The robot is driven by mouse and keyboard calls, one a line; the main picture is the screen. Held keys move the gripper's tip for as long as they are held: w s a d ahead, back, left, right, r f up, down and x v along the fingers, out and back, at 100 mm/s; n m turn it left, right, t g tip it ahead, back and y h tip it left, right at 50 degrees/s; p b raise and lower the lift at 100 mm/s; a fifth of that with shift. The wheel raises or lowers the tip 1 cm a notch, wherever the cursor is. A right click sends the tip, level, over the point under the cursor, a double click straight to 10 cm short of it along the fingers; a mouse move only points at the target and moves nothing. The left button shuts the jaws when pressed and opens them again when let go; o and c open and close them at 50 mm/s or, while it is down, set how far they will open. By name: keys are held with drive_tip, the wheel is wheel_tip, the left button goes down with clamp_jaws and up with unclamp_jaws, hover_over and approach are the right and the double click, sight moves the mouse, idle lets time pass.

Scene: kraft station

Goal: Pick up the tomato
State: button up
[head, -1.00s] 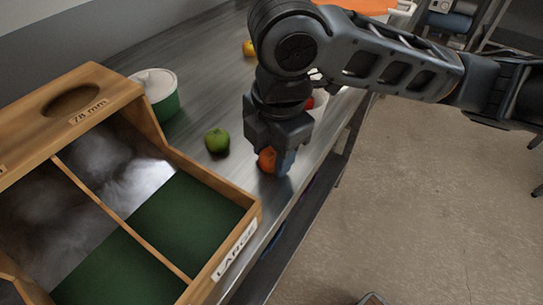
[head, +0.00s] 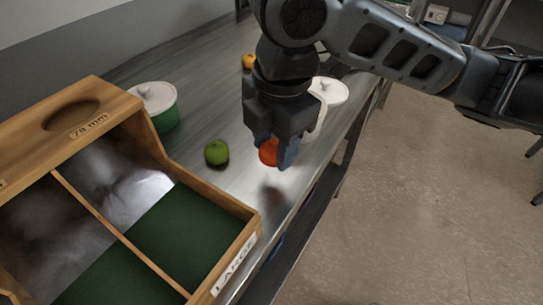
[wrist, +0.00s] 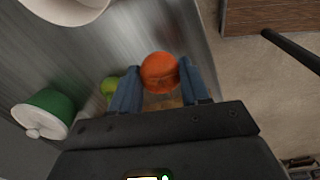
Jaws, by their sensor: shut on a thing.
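The tomato (head: 269,152) is a round orange-red fruit between the fingers of my gripper (head: 274,157). In the wrist view the tomato (wrist: 160,72) sits between the two blue fingertips of my gripper (wrist: 157,85), which is shut on it. In the head view it hangs above the metal counter (head: 200,95), with a dark shadow or reflection below it. One finger hides part of its right side.
A green apple-like fruit (head: 216,153) lies just left of my gripper. A wooden sorting box (head: 185,165) with green-floored compartments stands at the front left.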

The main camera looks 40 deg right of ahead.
drive_tip(key=d+r, duration=0.6)
drive_tip(key=d, duration=0.5)
wheel_tip(320, 180, up, 5)
drive_tip(key=w+p, duration=0.3)
drive_tip(key=p, duration=0.1)
drive_tip(key=shift+w+a+f+b, duration=0.25)
drive_tip(key=shift+w+f+b, duration=0.25)
drive_tip(key=shift+f, duration=0.25)
drive_tip(key=shift+w+a+f+b, duration=0.2)
drive_tip(key=shift+w+f+b, duration=0.3)
drive_tip(key=shift+f, duration=0.3)
drive_tip(key=shift+w+a+f+b, duration=0.25)
drive_tip(key=shift+w+f+b, duration=0.2)
drive_tip(key=shift+f, duration=0.3)
drive_tip(key=shift+f+b, duration=2.05)
drive_tip(key=shift+f, duration=0.75)
